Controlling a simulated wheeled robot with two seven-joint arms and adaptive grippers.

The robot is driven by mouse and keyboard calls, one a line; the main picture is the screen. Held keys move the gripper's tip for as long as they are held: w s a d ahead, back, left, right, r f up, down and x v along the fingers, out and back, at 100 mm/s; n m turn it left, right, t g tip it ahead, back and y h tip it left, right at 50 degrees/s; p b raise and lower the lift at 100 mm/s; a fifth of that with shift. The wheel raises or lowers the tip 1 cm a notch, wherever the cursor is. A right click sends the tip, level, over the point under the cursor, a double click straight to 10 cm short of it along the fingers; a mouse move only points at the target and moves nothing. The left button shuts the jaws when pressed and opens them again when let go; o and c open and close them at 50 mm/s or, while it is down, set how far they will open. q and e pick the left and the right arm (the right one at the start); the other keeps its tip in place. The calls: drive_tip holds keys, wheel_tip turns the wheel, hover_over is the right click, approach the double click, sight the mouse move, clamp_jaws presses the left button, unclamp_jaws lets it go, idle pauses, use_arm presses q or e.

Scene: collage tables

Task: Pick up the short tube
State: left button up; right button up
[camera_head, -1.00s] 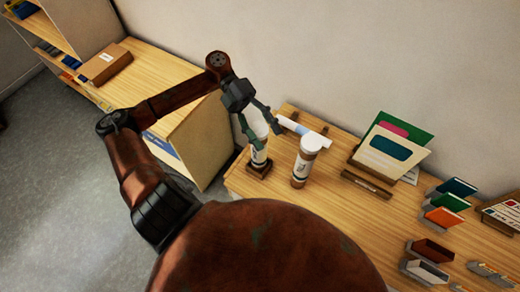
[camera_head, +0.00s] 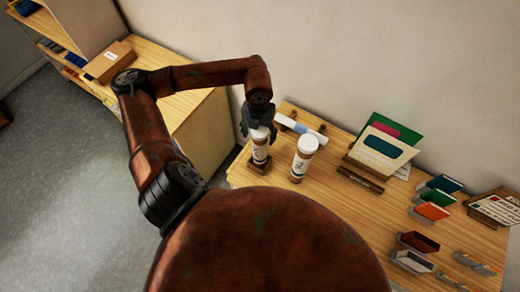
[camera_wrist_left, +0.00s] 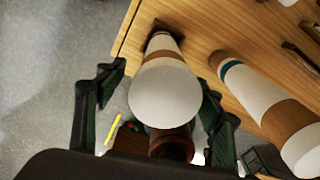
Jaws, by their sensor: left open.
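A tube with a white cap (camera_head: 260,152) stands upright in a small dark wooden base (camera_head: 259,168) at the table's left end. In the wrist view, its round white cap (camera_wrist_left: 165,95) faces me between the fingers. My left gripper (camera_head: 259,130) points down at its top, open, with a finger on each side and gaps visible in the wrist view. Another white-capped tube (camera_head: 303,158), with brown bands, stands upright to the right. A white tube with a blue band (camera_head: 300,128) lies behind them. I cannot tell for certain which is the short one.
The wooden table (camera_head: 330,205) has free room in front of the holders. Cards stand in a wooden rack (camera_head: 360,179) to the right. Small bins (camera_head: 412,262) and coloured books (camera_head: 432,211) lie farther right. A shelf unit with a cardboard box (camera_head: 108,62) stands at left.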

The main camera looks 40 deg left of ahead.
sight(260, 150)
use_arm(q)
drive_tip(key=shift+f+p, duration=0.3)
drive_tip(key=shift+f, duration=0.1)
wheel_tip(260, 150, down, 4)
drive_tip(key=shift+w+d+f+p, duration=0.1)
drive_tip(key=shift+w+f+p, duration=0.1)
drive_tip(key=shift+p, duration=0.65)
drive_tip(key=c, duration=1.7)
drive_tip(key=shift+r, duration=0.1)
